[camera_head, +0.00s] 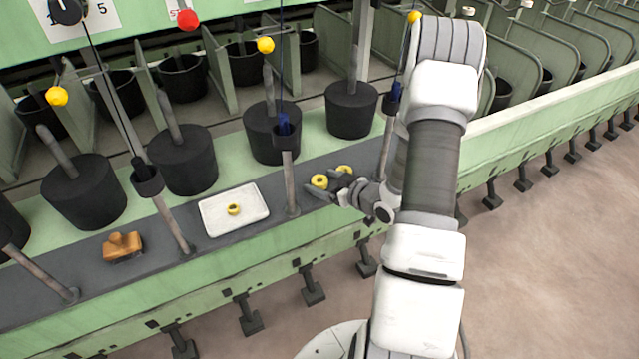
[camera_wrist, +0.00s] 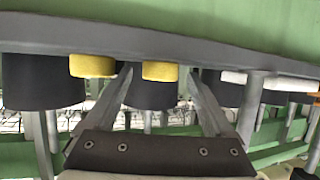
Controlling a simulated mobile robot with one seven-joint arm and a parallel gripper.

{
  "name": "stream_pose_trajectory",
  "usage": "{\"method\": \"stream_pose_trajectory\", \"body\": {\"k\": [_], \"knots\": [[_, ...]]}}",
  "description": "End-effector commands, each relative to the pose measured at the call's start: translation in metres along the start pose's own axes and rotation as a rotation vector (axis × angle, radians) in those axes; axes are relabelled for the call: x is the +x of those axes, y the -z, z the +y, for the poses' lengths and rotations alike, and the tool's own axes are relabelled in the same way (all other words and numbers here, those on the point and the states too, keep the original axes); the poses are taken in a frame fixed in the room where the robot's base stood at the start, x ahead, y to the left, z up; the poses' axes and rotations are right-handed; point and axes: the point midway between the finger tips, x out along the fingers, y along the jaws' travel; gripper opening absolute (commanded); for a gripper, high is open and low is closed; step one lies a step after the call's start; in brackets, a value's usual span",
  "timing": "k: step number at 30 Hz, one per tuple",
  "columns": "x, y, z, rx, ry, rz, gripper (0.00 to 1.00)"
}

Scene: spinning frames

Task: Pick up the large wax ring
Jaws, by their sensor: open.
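Two yellow wax rings lie on the grey shelf near my gripper (camera_head: 324,187). One ring (camera_head: 320,181) is right at the fingertips; the other ring (camera_head: 344,169) is just behind and to the right, partly hidden by the gripper. A smaller yellow ring (camera_head: 233,209) sits on the white tray. In the wrist view, which looks upside down, my gripper (camera_wrist: 160,84) is open and empty. One yellow ring (camera_wrist: 160,72) shows between the fingers, and another (camera_wrist: 92,66) lies outside the left finger. I cannot tell whether a finger touches a ring.
The white tray (camera_head: 215,222) lies left of the rings, with a grey post (camera_head: 291,185) between. A brown wooden block (camera_head: 122,246) is farther left. Black cylindrical cans (camera_head: 272,135) stand behind along the green spinning frame. Another post (camera_head: 384,150) rises right of the rings.

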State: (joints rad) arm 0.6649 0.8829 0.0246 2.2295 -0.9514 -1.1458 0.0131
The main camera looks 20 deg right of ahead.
Motion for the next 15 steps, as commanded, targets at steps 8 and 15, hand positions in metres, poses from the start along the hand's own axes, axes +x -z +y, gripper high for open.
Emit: {"method": "stream_pose_trajectory", "body": {"k": [8, 15], "knots": [[-0.0005, 0.0002, 0.0001, 0.0, 0.0, 0.0, 0.56], [-0.0007, 0.0001, 0.0001, 0.0, 0.0, 0.0, 0.12]]}}
